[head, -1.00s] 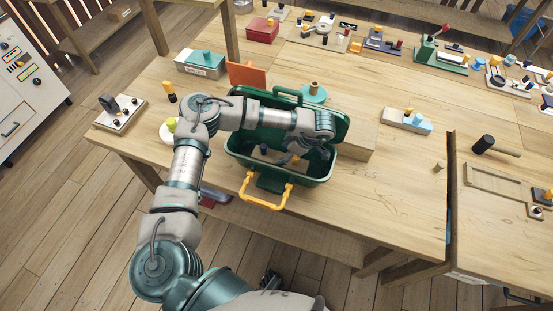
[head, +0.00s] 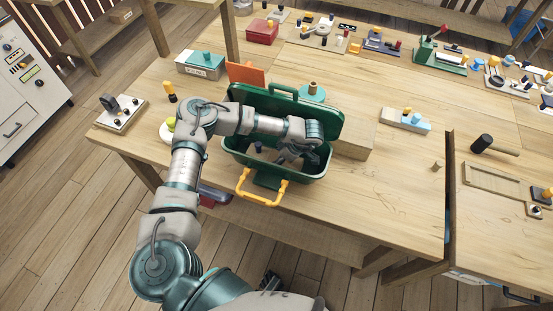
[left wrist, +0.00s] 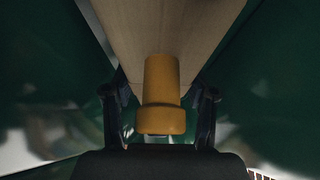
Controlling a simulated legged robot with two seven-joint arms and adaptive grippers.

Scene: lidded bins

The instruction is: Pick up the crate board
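The green bin (head: 229,153) stands open near the table's front edge, its lid (head: 332,128) tipped back. My left gripper (head: 290,160) reaches down inside it. In the left wrist view, a light wooden board (left wrist: 165,28) with a yellow knob (left wrist: 161,95) lies between the green walls. I take it for the crate board. The fingers of my left gripper (left wrist: 159,100) stand apart on both sides of the knob, with a gap at each side. A dark peg (head: 258,147) shows inside the bin. My arm hides much of the interior. My right gripper is not in view.
A wooden block (head: 357,138) stands close to the bin's right. An orange panel (head: 246,74) and a teal round piece (head: 312,91) are behind it. A yellow handle (head: 262,200) juts over the front edge. The table right of the block is mostly clear.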

